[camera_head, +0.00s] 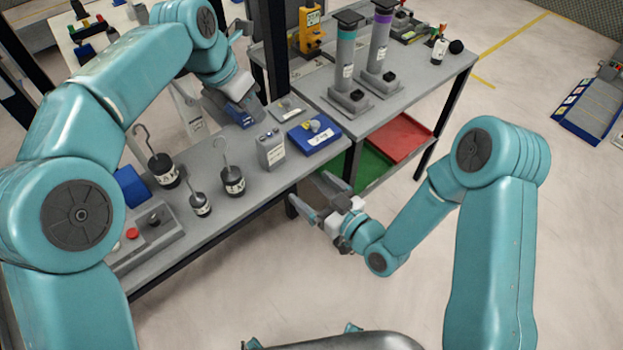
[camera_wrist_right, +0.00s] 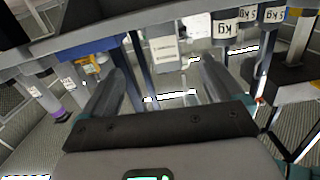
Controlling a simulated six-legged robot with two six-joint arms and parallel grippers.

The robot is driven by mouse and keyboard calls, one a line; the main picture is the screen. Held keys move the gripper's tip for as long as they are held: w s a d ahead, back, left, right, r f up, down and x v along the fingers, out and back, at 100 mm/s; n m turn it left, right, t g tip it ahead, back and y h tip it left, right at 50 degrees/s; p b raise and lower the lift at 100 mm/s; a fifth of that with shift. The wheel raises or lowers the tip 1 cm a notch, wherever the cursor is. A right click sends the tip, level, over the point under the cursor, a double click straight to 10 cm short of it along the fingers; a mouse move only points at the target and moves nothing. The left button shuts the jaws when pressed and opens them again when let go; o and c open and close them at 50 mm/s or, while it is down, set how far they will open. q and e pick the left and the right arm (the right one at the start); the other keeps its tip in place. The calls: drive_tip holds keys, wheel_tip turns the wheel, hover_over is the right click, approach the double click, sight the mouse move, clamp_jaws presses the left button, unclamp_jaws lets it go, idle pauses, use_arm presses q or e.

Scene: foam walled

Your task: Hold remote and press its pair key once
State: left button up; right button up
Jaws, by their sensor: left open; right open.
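I cannot tell for sure which thing is the remote. A yellow handheld device (camera_head: 309,28) with a small display stands upright at the back of the bench; it also shows upside down in the right wrist view (camera_wrist_right: 92,66). Its keys are too small to read. My left gripper (camera_head: 240,112) is low over the bench, beside a small grey plate (camera_head: 287,109); its fingers are mostly hidden. My right gripper (camera_head: 308,188) is open and empty, in front of the bench edge. Its two fingers (camera_wrist_right: 163,66) stand wide apart in the right wrist view.
A grey labelled box (camera_head: 271,150) and a blue box with a knob (camera_head: 322,140) stand near the bench's front edge. Hooked weights (camera_head: 233,182) stand left of them. Two tall cylinders (camera_head: 380,45) stand behind. A red tray (camera_head: 405,138) lies below.

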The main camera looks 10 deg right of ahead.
sight(266, 142)
drive_tip(key=shift+n+t+y, duration=0.3)
drive_tip(key=shift+n+y, duration=0.1)
drive_tip(key=shift+y, duration=0.1)
drive_tip(key=x, duration=0.5)
drive_tip(key=r+x, duration=0.1)
drive_tip(key=x, duration=0.5)
drive_tip(key=r+x, duration=0.1)
drive_tip(key=x, duration=0.5)
drive_tip(key=shift+w+r, duration=0.1)
drive_tip(key=shift+r, duration=0.05)
drive_tip(key=shift+w+a, duration=0.1)
drive_tip(key=shift+w, duration=0.05)
use_arm(q)
drive_tip(key=shift+w+f, duration=0.1)
drive_tip(key=shift+w, duration=0.1)
use_arm(e)
drive_tip(key=shift+r, duration=0.1)
drive_tip(key=c, duration=1.1)
use_arm(q)
clamp_jaws()
use_arm(e)
drive_tip(key=shift+c, duration=0.2)
